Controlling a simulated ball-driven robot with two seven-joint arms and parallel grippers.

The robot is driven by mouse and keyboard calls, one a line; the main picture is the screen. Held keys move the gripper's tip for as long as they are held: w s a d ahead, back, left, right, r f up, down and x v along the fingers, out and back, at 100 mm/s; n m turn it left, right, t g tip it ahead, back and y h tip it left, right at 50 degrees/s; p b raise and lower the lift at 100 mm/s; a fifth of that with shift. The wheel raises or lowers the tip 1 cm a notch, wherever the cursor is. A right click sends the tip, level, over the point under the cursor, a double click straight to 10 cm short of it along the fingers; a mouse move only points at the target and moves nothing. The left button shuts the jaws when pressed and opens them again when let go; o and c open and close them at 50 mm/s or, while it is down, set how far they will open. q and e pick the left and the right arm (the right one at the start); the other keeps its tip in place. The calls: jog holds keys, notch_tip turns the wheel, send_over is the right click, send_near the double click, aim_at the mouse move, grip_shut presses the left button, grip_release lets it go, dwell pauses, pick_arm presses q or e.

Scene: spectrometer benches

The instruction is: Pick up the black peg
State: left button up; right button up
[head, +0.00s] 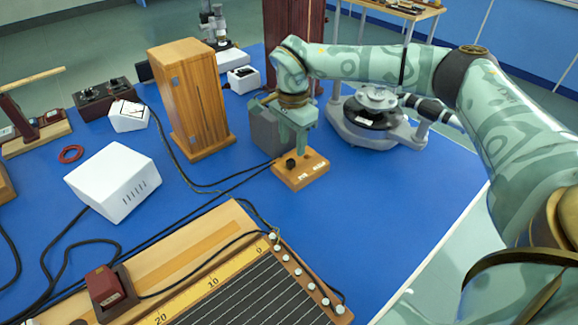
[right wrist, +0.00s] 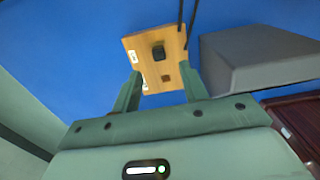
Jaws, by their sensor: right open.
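The black peg (head: 291,163) stands on a small wooden block (head: 312,175) on the blue table. In the right wrist view the peg (right wrist: 158,51) shows as a dark knob on the block (right wrist: 135,42), beside a small dark square spot. My right gripper (head: 293,146) is open and empty, pointing down just above and behind the peg. In the right wrist view its fingers (right wrist: 160,76) stand apart over the near part of the block, with the peg beyond their tips. Whether a finger touches the block cannot be told. My left gripper is out of view.
A grey box (head: 272,132) stands close behind the block. A tall wooden cabinet (head: 190,98) is to the left and a round grey instrument (head: 375,120) to the right. Black cables (head: 215,187) run left of the block. The blue table is clear to its right.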

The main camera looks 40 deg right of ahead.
aim_at(293, 159)
notch_tip(293, 159, down, 6)
jog(key=b, duration=0.2)
jog(key=shift+d+r+b, duration=0.1)
jog(key=shift+r+b, duration=0.15)
jog(key=shift+b, duration=0.15)
jog(key=shift+r, duration=0.15)
grip_shut()
